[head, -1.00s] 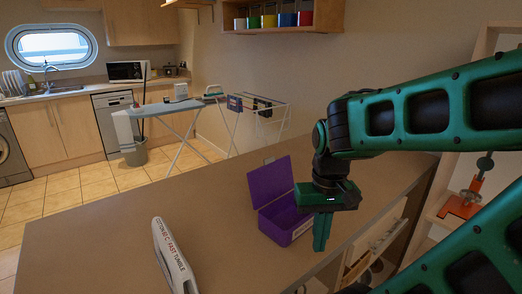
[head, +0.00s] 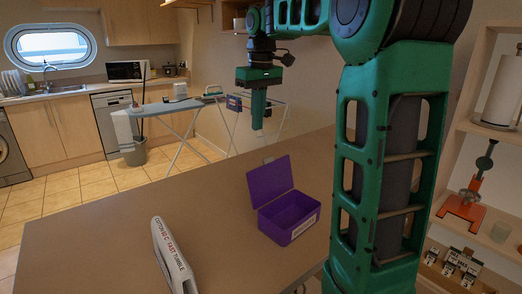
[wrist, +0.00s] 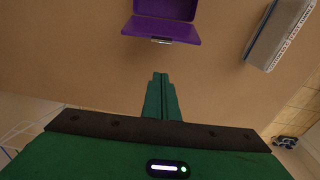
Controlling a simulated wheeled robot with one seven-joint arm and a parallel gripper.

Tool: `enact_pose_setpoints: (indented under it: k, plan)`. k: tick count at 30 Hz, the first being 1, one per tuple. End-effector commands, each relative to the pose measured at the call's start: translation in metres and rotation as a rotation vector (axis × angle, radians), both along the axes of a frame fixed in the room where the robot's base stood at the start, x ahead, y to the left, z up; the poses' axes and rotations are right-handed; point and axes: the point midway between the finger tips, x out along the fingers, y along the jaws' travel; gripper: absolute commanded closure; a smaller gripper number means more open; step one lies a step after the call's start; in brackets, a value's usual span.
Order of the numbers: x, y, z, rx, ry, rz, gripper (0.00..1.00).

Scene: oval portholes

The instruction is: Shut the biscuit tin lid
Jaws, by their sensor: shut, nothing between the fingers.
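The biscuit tin (head: 291,224) is a purple box on the brown counter, with a small white label on its front. Its purple lid (head: 270,181) stands open, hinged up along the back left side. In the wrist view the lid (wrist: 160,29) shows at the top, with a small metal clasp at its edge; the tin body (wrist: 165,8) is cut off by the frame. My gripper (head: 257,124) is shut and empty, pointing down, raised above and behind the tin beyond the lid. In the wrist view my gripper (wrist: 162,80) has its fingers together, apart from the lid.
A white box-like item with lettering (head: 172,258) stands on the counter (head: 105,240) left of the tin. An ironing board (head: 175,107) and drying rack stand behind on the tiled floor. Shelves (head: 480,235) are at right. The counter around the tin is mostly clear.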

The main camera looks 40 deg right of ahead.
Motion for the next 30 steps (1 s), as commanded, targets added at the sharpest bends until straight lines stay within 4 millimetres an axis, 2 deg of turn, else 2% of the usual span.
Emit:
enact_pose_setpoints:
  k: [4, 8, 21, 30]
  plan:
    - [0.006, -0.001, -0.002, -0.002, 0.0, 0.018, 1.0]
    - [0.007, 0.0, -0.017, -0.001, 0.002, 0.018, 1.0]
    - [0.012, -0.001, -0.098, -0.002, 0.002, 0.014, 1.0]
    - [-0.021, -0.006, -0.087, -0.004, -0.001, 0.013, 1.0]
